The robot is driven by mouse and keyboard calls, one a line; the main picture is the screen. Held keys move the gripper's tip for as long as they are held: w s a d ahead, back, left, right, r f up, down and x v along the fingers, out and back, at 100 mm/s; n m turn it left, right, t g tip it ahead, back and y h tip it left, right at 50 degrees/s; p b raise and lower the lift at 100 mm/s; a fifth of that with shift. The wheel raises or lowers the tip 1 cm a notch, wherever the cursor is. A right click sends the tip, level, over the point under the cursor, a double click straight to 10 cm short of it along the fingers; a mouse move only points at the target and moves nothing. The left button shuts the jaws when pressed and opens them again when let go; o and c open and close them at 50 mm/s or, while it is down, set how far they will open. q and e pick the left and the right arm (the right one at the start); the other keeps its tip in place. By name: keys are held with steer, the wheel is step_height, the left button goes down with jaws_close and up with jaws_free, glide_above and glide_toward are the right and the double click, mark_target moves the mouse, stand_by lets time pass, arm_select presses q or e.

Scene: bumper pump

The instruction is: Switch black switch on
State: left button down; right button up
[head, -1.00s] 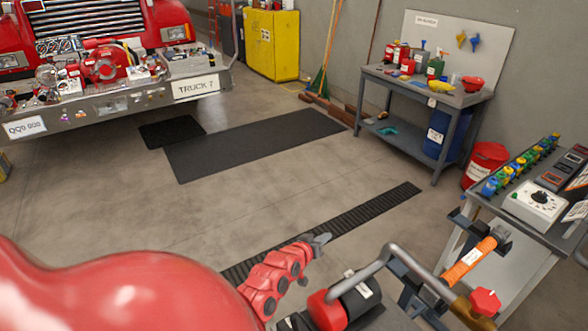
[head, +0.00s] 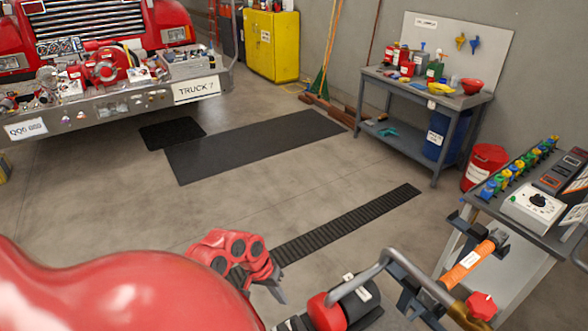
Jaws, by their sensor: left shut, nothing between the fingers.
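No part can be made out for certain as the black switch. A white control box (head: 522,214) with a black knob (head: 538,199) sits on the grey bench at the right; its small details are too small to read. Grey panels with small dark parts (head: 575,157) lie behind it, cut by the right edge. My right gripper is not in view.
A curved grey pipe (head: 375,262) and an orange-wrapped pipe (head: 468,264) stand between my left gripper and the bench (head: 503,255). A red truck bumper (head: 110,109) is far left. A workbench (head: 450,98) stands at the back right.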

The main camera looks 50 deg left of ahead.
arm_select(q)
steer(key=p+x, duration=0.1)
steer(key=x, duration=0.8)
steer(key=shift+p, duration=0.35)
steer(key=shift+w+f, duration=0.2)
steer(key=shift+f, duration=0.3)
